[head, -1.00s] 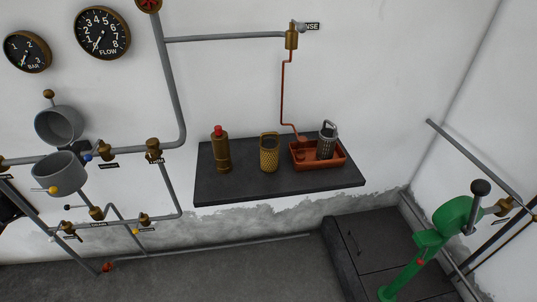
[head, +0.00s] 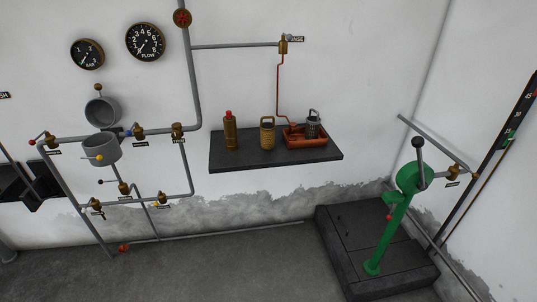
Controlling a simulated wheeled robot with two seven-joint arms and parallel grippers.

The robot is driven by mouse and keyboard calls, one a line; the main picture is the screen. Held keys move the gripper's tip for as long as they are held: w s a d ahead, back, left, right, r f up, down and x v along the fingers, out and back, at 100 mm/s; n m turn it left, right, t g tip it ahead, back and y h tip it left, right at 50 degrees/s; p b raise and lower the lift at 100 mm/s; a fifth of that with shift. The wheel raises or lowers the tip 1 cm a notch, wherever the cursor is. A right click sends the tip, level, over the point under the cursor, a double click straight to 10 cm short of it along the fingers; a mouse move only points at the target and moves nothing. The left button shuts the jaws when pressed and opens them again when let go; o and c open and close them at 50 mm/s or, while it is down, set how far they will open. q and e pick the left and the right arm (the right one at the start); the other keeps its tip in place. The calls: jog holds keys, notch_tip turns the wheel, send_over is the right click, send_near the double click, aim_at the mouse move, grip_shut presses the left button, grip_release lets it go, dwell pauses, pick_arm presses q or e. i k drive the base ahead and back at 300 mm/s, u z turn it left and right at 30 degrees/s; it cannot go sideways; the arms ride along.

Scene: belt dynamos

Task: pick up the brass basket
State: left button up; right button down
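The brass basket (head: 267,133) is a gold-coloured cylinder with a handle loop on top. It stands upright on the dark wall shelf (head: 276,159), between a brass bottle with a red cap (head: 230,131) on its left and a red-brown tray (head: 300,139) on its right. A dark grey basket (head: 313,126) of similar shape stands in the tray. Neither of my grippers shows in the head view.
A copper rinse pipe (head: 279,85) comes down to the tray. Grey pipes with brass valves and two grey cups (head: 101,148) are on the wall at left. A green lever pump (head: 404,190) stands on a dark plinth (head: 346,251) at right. Open floor lies in front.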

aim_at(267, 129)
jog(key=u, duration=0.15)
jog(key=k, duration=0.15)
jog(key=z, duration=1.2)
jog(key=i, duration=0.65)
jog(key=z, duration=0.5)
jog(key=i, duration=0.8)
jog(key=u, duration=0.7)
jog(key=i, duration=0.5)
jog(key=u, duration=0.5)
